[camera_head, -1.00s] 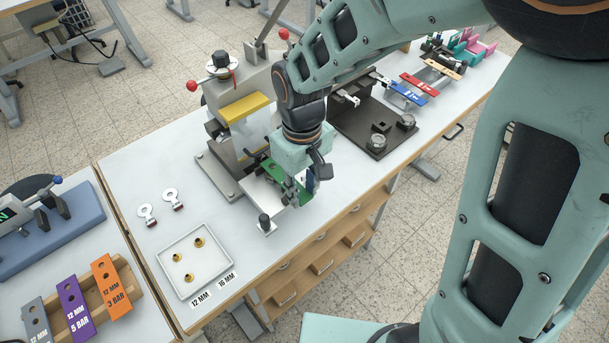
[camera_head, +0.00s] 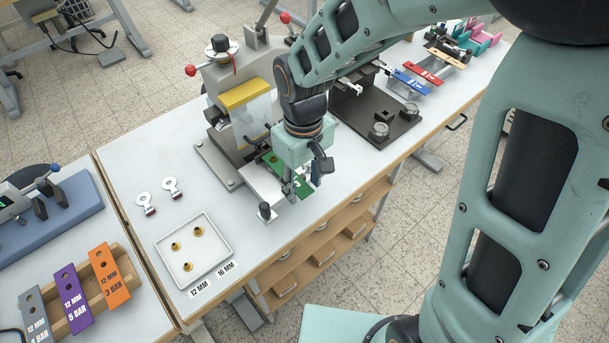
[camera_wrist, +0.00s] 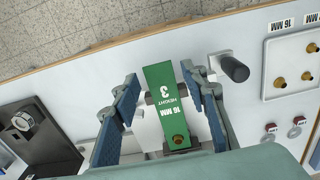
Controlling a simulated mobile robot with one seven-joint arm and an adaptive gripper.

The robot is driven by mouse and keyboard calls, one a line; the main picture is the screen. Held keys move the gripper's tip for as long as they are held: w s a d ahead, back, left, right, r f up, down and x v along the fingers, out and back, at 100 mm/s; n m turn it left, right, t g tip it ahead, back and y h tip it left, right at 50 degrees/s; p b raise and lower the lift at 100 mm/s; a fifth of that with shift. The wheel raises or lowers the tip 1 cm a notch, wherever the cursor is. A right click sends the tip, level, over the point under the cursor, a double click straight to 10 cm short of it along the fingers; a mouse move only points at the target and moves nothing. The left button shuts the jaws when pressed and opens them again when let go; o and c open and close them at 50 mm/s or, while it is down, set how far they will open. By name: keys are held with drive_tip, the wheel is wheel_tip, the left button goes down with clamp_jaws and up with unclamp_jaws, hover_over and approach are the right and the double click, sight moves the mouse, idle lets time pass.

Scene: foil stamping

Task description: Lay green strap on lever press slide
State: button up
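The green strap (camera_wrist: 165,105), printed "16 MM HEIGHT 3" with a hole at one end, lies over the pale slide of the lever press (camera_head: 245,100). It also shows beside my gripper in the head view (camera_head: 304,189). The slide (camera_head: 262,184) sticks out toward the table's front edge, with a black knob (camera_wrist: 233,68) at its corner. My gripper (camera_wrist: 160,75) is open around the strap, one finger on each side, with a narrow gap visible on both sides. In the head view my gripper (camera_head: 291,188) is low over the slide and hides part of the strap.
A white tray (camera_head: 163,254) with brass fittings stands at front left, near two metal tags with red ends (camera_head: 172,188). Orange and purple straps (camera_head: 109,275) lie on a wooden rack at left. A dark fixture plate (camera_head: 350,125) stands right of the press.

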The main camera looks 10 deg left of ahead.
drive_tip(key=shift+r, duration=0.1)
wheel_tip(320, 180, up, 12)
drive_tip(key=shift+f, duration=0.1)
idle(0.5)
